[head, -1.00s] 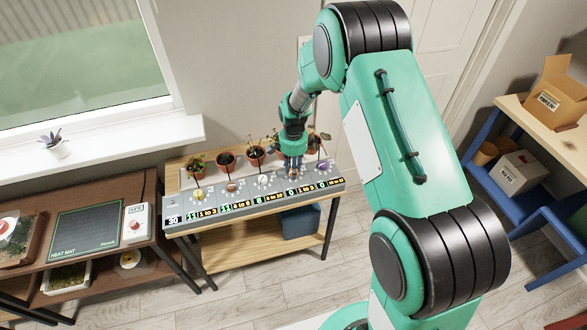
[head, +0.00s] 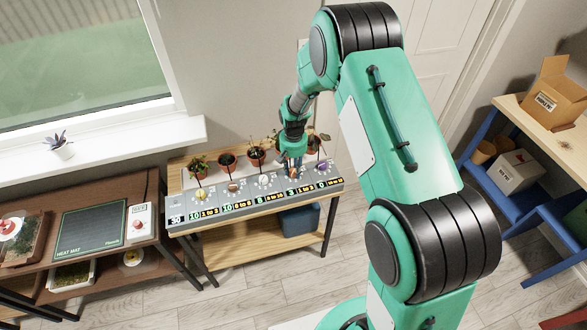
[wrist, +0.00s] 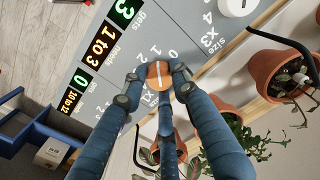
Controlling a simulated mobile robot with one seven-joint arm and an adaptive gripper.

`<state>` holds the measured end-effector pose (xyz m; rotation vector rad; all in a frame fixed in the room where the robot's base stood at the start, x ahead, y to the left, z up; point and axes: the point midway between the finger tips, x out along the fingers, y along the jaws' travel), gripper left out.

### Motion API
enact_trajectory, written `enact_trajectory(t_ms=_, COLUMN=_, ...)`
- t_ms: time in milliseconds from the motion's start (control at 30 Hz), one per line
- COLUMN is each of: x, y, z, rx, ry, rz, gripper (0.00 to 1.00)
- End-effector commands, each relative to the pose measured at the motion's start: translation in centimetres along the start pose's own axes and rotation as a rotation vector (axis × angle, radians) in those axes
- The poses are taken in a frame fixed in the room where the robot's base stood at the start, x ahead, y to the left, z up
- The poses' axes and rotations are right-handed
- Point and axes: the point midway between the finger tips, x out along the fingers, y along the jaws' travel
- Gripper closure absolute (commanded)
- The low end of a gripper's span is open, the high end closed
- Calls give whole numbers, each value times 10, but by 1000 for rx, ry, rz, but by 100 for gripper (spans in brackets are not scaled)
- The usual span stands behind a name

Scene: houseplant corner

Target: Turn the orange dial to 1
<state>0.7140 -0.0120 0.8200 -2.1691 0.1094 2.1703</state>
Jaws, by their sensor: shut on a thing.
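The orange dial (wrist: 159,76) sits on the grey panel (wrist: 215,62) in the wrist view, with a white pointer line across its face. The line points up towards the printed 1, between 0 and 2. My gripper (wrist: 157,80) is shut on the dial, with blue fingers at its sides. In the head view my gripper (head: 292,168) is down at the right part of the panel and hides most of the dial. The display (wrist: 125,10) above this dial reads 3, with "1 to 3" beside it.
Another dial, white (wrist: 238,4), is close by at the top of the wrist view. Potted plants (wrist: 285,72) stand right behind the panel. A heat mat (head: 93,232) lies on the brown bench at left. A blue shelf (head: 535,200) stands at right.

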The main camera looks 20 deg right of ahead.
Motion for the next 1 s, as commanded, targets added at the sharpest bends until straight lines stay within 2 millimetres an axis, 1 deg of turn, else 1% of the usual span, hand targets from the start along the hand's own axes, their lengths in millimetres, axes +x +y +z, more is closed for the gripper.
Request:
enact_trajectory(t_ms=433, x=0, y=0, z=0, rx=-14, ry=0, rz=0, gripper=98)
enact_trajectory(t_ms=467, x=0, y=0, z=0, rx=-14, ry=0, rz=0, gripper=66)
enact_trajectory(t_ms=500, x=0, y=0, z=0, rx=-14, ry=1, rz=0, gripper=58)
enact_trajectory(t_ms=533, x=0, y=0, z=0, rx=-14, ry=1, rz=0, gripper=52)
enact_trajectory(t_ms=833, x=0, y=0, z=0, rx=-14, ry=0, rz=0, gripper=52)
enact_trajectory(t_ms=1000, x=-5, y=0, z=0, rx=-14, ry=1, rz=0, gripper=52)
